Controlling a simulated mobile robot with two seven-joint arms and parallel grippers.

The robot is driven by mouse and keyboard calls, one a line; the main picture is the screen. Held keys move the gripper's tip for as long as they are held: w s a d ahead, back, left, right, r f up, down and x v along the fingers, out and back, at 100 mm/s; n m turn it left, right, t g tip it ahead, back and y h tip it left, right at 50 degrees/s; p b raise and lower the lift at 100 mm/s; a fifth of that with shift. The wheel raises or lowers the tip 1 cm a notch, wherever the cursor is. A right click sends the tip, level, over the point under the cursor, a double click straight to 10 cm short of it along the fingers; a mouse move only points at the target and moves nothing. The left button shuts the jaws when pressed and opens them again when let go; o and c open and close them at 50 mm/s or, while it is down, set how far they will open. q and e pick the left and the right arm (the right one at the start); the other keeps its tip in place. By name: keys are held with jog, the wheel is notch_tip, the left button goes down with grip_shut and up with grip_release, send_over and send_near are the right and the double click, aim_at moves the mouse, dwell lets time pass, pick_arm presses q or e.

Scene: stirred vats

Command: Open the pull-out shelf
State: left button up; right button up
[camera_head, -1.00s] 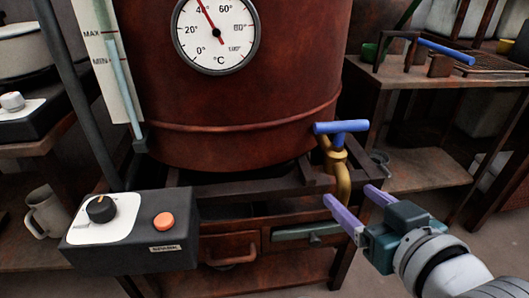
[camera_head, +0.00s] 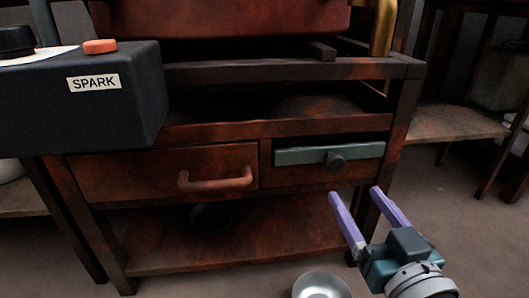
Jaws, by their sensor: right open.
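The stand under the vat has two fronts side by side. The left one is a reddish-brown drawer (camera_head: 130,172) with a curved bar handle (camera_head: 215,181), also shut. My right gripper (camera_head: 355,193) is open and empty, its two purple fingers pointing up and away. My left gripper is out of view.
A dark box labelled SPARK (camera_head: 80,110) with an orange button juts out at upper left. A round metal dish (camera_head: 322,286) shows at the bottom edge. The stand's lower board (camera_head: 180,245) is below the drawers. A side table (camera_head: 455,122) stands at the right.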

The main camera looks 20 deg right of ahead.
aim_at(337, 166)
jog(key=b+x, duration=0.4)
jog(key=x, duration=0.3)
jog(key=shift+w+f, duration=0.1)
jog(key=shift+w, duration=0.25)
jog(key=shift+w+d, duration=0.15)
jog(key=shift+w, duration=0.25)
jog(key=shift+c, duration=0.3)
grip_shut()
dwell(0.4)
